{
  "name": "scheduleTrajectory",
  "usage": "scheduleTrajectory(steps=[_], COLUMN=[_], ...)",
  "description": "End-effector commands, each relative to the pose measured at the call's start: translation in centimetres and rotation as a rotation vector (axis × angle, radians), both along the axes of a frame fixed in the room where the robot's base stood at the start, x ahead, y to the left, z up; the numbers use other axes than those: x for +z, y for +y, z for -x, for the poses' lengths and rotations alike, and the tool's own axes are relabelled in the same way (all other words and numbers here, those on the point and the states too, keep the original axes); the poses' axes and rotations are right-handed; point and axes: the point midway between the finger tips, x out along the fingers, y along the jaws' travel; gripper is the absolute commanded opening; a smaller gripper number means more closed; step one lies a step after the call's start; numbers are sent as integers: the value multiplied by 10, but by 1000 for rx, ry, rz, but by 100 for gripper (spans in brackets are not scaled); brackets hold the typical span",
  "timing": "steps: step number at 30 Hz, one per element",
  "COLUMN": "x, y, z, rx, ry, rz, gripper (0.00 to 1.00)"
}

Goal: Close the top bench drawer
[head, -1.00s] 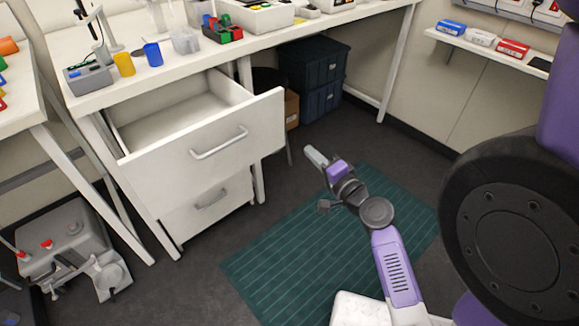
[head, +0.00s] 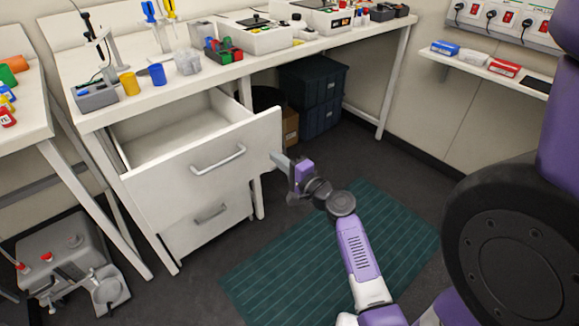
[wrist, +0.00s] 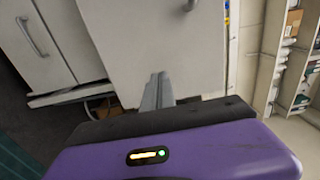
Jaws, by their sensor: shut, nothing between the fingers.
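The top bench drawer (head: 255,138) is pulled well out, its empty inside visible from above in the head view. Its white front has a grey bar handle (head: 218,160). My gripper (head: 275,158) is shut and empty, its tips at the right end of the drawer front. In the wrist view the shut fingers (wrist: 158,85) point at the white front panel (wrist: 150,40), and a piece of its handle (wrist: 190,5) shows at the top. I cannot tell whether the tips touch the panel.
A lower drawer (head: 205,222) sits closed below. The bench top (head: 120,108) holds cups, racks and instruments. Dark stacked bins (head: 312,95) stand under the bench. A green mat (head: 290,250) lies on the floor. A grey machine (head: 70,262) stands at the lower left.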

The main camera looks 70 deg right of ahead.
Motion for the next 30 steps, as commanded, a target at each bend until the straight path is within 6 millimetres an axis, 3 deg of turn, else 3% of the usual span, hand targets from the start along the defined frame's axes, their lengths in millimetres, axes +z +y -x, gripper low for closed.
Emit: scheduleTrajectory(steps=[7, 23, 30], x=[0, 0, -1], y=[-13, -17, -36], z=[-21, -27, -59], rx=[-1, -1, 1], ry=[-1, 0, -3], rz=[-1, 0, 3], gripper=[0, 0, 0])
